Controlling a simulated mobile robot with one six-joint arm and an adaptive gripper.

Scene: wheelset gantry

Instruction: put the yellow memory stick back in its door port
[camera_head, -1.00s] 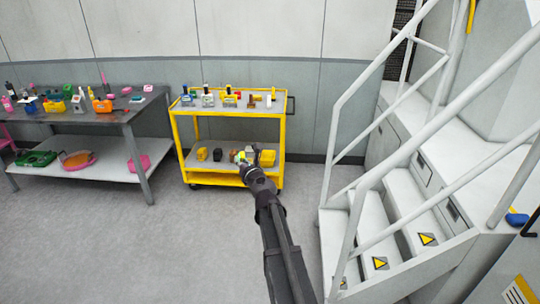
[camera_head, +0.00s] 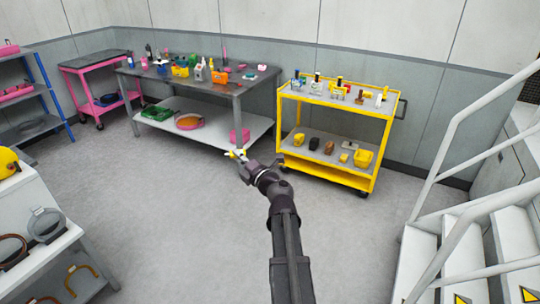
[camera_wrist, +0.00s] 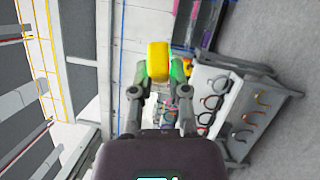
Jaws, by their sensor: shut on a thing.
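The yellow memory stick (camera_wrist: 158,62) is held between the two fingers of my gripper (camera_wrist: 159,72) in the wrist view. Its yellow end points away from the palm and the fingers press on its sides. The door port cannot be made out in these frames.
A yellow cart (camera_head: 331,101) with small items stands at the back right. A grey workbench (camera_head: 235,87) is left of it. White stairs (camera_head: 470,250) with railings rise at right, and a white rack (camera_head: 45,203) stands at left. The middle floor is clear.

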